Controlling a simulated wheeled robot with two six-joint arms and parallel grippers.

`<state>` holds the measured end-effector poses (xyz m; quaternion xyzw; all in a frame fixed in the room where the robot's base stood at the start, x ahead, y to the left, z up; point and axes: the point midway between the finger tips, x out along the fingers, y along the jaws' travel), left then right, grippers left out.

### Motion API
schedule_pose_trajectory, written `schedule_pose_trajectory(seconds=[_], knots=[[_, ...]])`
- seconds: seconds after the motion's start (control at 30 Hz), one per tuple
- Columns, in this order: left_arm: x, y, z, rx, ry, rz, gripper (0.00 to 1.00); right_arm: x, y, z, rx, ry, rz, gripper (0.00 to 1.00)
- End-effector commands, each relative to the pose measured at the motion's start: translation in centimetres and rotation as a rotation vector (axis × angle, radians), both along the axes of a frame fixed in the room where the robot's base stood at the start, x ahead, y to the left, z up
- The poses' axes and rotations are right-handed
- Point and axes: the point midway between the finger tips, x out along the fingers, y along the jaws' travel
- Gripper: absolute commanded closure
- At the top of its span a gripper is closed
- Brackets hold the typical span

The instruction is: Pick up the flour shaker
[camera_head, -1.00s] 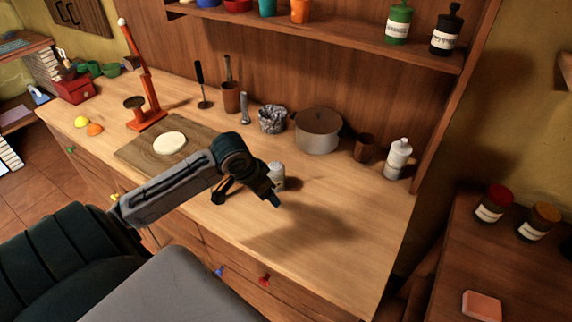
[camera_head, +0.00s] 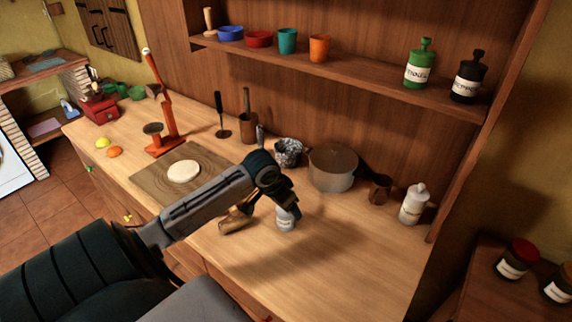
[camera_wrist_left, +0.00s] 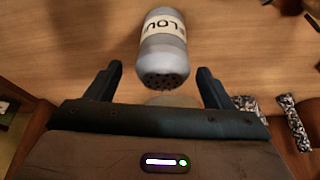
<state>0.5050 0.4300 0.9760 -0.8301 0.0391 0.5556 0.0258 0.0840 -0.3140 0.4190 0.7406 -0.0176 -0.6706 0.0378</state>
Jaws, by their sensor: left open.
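The flour shaker (camera_head: 284,221) is a small grey-white cylinder standing on the wooden counter, its upper part partly hidden by my gripper in the head view. In the left wrist view the shaker (camera_wrist_left: 163,48) shows its pale label with dark letters and a dark, holed top facing the camera. My left gripper (camera_head: 270,206) is over the counter right at the shaker. In the wrist view my left gripper (camera_wrist_left: 158,75) is open, its two fingers apart, with the shaker just beyond and between the fingertips, not clasped. My right gripper is not in view.
A tan wooden object (camera_head: 236,221) lies just left of the shaker. A board (camera_head: 150,183) with dough, a pot (camera_head: 333,169), a brown cup (camera_head: 380,189) and a white bottle (camera_head: 413,205) stand around. The counter to the front right is clear.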

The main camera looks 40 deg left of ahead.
Motion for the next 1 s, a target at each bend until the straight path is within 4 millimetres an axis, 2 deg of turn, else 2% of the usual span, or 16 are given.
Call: schedule_pose_trajectory(seconds=[0.03,0.1,0.23,0.53,0.57,0.8,1.0], knots=[[0.0,0.1,-0.5,-0.004,0.004,0.003,0.25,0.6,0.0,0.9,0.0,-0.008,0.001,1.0],[0.2,0.2,-1.6,-0.004,0.004,0.002,0.25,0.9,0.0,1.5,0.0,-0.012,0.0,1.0],[0.9,0.1,-3.1,-0.003,0.0,0.002,0.25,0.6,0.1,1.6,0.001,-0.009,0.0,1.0],[1.1,0.2,-3.7,0.0,0.0,-0.001,0.25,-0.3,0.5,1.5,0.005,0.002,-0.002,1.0],[1.1,0.2,-3.7,0.0,0.0,-0.001,0.27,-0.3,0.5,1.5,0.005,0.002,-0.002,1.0],[1.1,0.2,-3.7,0.0,0.0,-0.001,0.74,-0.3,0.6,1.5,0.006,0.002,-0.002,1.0],[1.1,0.2,-3.6,0.0,0.0,-0.001,0.76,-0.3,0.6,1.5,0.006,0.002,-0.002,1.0]])
